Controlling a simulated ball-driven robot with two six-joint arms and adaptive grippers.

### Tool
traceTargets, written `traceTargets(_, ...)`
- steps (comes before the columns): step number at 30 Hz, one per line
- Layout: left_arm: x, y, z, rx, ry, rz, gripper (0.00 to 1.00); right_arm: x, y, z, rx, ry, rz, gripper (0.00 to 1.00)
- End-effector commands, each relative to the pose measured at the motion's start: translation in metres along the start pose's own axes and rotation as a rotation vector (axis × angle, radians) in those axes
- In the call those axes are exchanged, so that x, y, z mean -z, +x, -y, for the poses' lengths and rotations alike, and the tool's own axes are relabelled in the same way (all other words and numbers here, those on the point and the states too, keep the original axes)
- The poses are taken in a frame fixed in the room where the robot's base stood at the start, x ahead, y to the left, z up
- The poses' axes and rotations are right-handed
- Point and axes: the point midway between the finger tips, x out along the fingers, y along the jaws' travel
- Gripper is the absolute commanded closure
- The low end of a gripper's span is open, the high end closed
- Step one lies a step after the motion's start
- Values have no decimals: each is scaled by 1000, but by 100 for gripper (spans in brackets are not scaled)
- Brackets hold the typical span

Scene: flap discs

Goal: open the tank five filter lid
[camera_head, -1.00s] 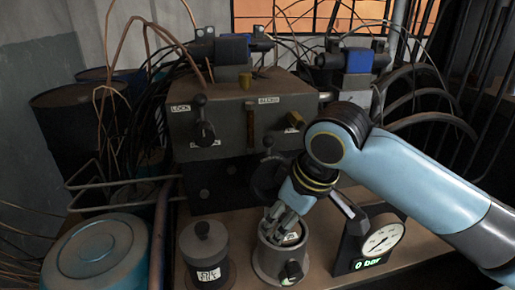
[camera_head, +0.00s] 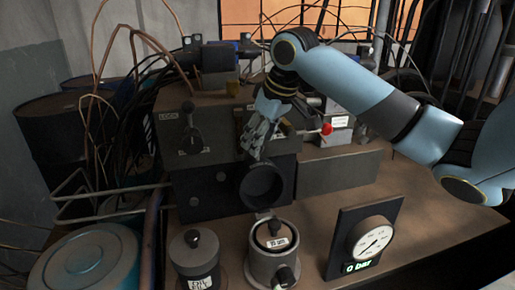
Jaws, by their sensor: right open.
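A grey machine block (camera_head: 225,110) stands behind the bench top, with a dark lever (camera_head: 191,130) by a label reading LOCK. A round black cup-like part (camera_head: 262,185) is on its dark lower front; I cannot tell whether it is a lid or an open port. My right gripper (camera_head: 252,150) is open and empty, fingers pointing down in front of the block, just above this round part. It hides part of the block's front. No readable label marks tank five. My left gripper is out of view.
A grey canister (camera_head: 262,268) with a black-knobbed, labelled insert (camera_head: 275,237) stands at the front. A darker lidded canister (camera_head: 195,262) is to its left, a gauge reading 0 bar (camera_head: 368,240) to its right. A red knob (camera_head: 327,129) shows beside my wrist.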

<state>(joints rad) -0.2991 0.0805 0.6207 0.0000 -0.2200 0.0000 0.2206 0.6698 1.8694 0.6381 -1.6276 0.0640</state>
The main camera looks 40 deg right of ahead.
Motion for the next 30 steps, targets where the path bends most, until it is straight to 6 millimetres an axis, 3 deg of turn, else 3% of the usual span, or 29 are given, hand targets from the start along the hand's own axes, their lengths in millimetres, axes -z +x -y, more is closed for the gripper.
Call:
traceTargets(6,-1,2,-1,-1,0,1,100,0,28,1,1,0,0,47)
traceTargets(17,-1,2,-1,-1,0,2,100,0,34,0,-1,-2,0,47)
traceTargets(27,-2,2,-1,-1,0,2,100,0,34,0,-1,-2,0,92)
traceTargets(30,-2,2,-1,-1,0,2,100,0,34,0,-1,-2,0,100)
